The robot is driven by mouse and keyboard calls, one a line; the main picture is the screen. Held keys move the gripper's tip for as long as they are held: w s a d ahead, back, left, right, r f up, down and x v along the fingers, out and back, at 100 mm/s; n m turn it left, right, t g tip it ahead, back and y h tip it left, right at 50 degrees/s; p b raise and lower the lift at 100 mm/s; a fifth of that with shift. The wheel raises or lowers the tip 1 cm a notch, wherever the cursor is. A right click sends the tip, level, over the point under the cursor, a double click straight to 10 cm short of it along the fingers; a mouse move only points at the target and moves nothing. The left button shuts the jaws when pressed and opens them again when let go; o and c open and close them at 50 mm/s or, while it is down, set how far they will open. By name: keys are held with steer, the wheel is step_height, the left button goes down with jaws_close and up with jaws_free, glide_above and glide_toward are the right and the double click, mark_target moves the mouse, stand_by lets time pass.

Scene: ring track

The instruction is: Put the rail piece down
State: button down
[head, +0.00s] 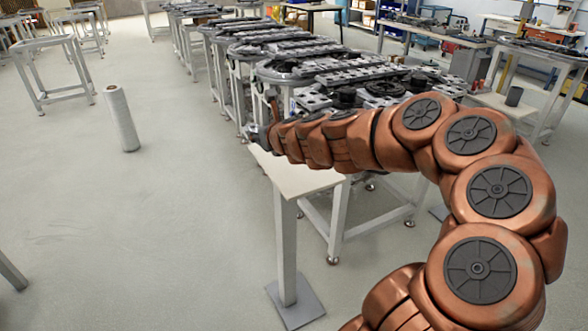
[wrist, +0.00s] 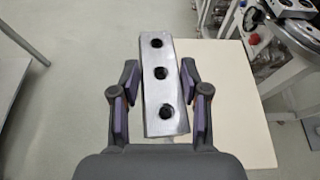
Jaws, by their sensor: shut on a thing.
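The rail piece (wrist: 166,86) is a silver metal bar with three dark round holes or studs along its length, seen from above in the wrist view. My gripper (wrist: 162,90) is shut on it, with one finger at each long side. The bar tilts slightly and its far end reaches past the fingertips. Below it is the cream top (wrist: 235,75) of a small pedestal table, which also shows in the head view (head: 298,178). I cannot tell whether the bar touches this top. In the head view my arm hides most of the gripper and bar.
A long row of track tables (head: 345,70) with metal rails and dark round parts stands just behind the pedestal table. A white roll (head: 121,118) stands on the floor at the left, near an empty frame table (head: 50,45).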

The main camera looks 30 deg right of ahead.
steer(key=s+d+f+n+y+b, duration=0.2)
steer(key=s+d+f+b, duration=0.25)
steer(key=s+d, duration=0.2)
steer(key=s+d+f+n+y+b, duration=0.1)
steer(key=s+d+f+b, duration=0.2)
steer(key=s+d+b, duration=0.35)
steer(key=p, duration=0.1)
glide_above(300, 167)
steer(key=shift+s+d+f, duration=0.1)
steer(key=shift+f, duration=0.65)
steer(key=shift+w+f, duration=0.2)
steer(key=shift+f, duration=0.05)
steer(key=shift+f+y+b, duration=0.3)
steer(key=shift+f, duration=1.2)
steer(key=shift+f, duration=0.15)
steer(key=c, duration=0.6)
jaws_free()
steer(key=shift+s, duration=0.1)
steer(key=shift+o, duration=0.2)
